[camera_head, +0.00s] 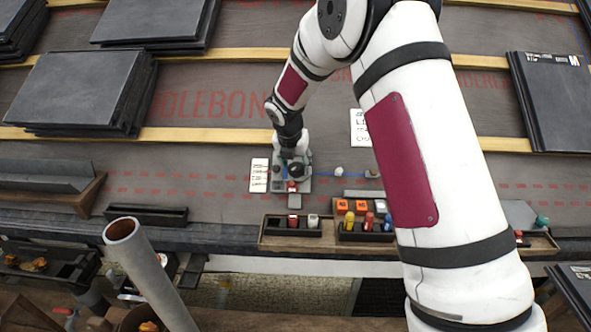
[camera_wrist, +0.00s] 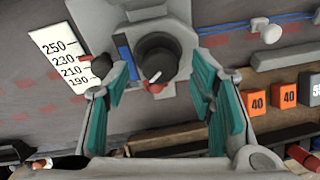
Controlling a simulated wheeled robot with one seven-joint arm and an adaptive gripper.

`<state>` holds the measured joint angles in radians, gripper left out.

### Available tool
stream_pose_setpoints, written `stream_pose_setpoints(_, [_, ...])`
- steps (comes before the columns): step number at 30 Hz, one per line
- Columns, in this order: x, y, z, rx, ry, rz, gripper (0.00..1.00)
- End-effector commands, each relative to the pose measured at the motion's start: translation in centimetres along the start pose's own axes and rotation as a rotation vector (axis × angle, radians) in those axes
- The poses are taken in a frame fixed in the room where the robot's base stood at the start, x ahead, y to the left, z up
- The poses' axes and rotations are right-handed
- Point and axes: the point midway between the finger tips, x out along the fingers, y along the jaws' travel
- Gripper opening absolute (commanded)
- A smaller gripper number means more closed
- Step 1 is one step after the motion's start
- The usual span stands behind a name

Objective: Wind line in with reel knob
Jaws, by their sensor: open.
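The reel (camera_head: 292,182) is a grey block on the roof underlay, partly hidden under my arm in the head view. In the wrist view its black round knob (camera_wrist: 158,60) has a white pointer mark and a red spot at its lower edge. My gripper (camera_wrist: 162,98) has teal finger pads and is open, with one pad on each side below the knob. I see no clear contact. A blue line (camera_head: 325,174) runs right from the reel. A white scale card (camera_wrist: 62,62) marked 250, 230, 210 and 190 lies left of it, with a small dark knob and red pointer beside it.
A wooden tray (camera_head: 262,240) with red, yellow and orange pieces lies below the reel. Orange blocks (camera_wrist: 257,102) marked 40 sit at the right in the wrist view. A white round knob (camera_head: 339,170) stands right of the reel. Slate stacks (camera_head: 75,90) lie left. A pipe (camera_head: 150,270) rises at lower left.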

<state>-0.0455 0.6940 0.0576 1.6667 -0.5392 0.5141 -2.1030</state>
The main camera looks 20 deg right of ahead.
Motion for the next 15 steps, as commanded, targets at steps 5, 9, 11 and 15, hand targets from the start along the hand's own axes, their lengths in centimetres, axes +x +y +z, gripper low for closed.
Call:
stream_pose_setpoints(5, [1.05,-0.01,0.0,0.0,-0.001,0.0,0.5])
stream_pose_setpoints(9, [1.13,-0.02,0.03,0.0,-0.001,0.0,0.5])
stream_pose_setpoints(11, [1.11,-0.02,0.03,0.0,-0.001,0.0,0.5])
stream_pose_setpoints(15, [1.1,-0.03,0.03,0.0,-0.001,0.0,0.36])
